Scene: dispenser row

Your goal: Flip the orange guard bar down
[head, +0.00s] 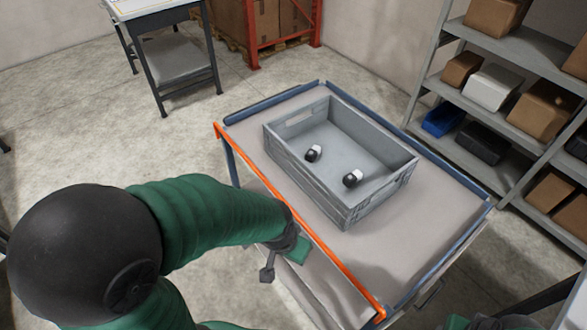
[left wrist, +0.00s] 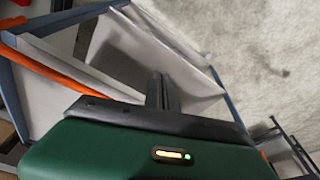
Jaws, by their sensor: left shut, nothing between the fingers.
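The orange guard bar (head: 293,222) runs along the near-left edge of a cart (head: 395,243) with a grey top and blue rims. In the left wrist view the bar (left wrist: 45,68) shows at the left, partly hidden behind my gripper's body. My left gripper (head: 267,274) is shut and empty. It is on the outer, near side of the bar, close to its middle, and seems to be apart from it. Its closed dark fingers also show in the left wrist view (left wrist: 160,92).
A grey crate (head: 282,160) on the cart holds two small black-and-white objects (head: 313,153). Shelves (head: 520,48) with boxes and bins stand at the right. A table (head: 178,62) and an orange rack (head: 250,40) stand behind. The floor left of the cart is clear.

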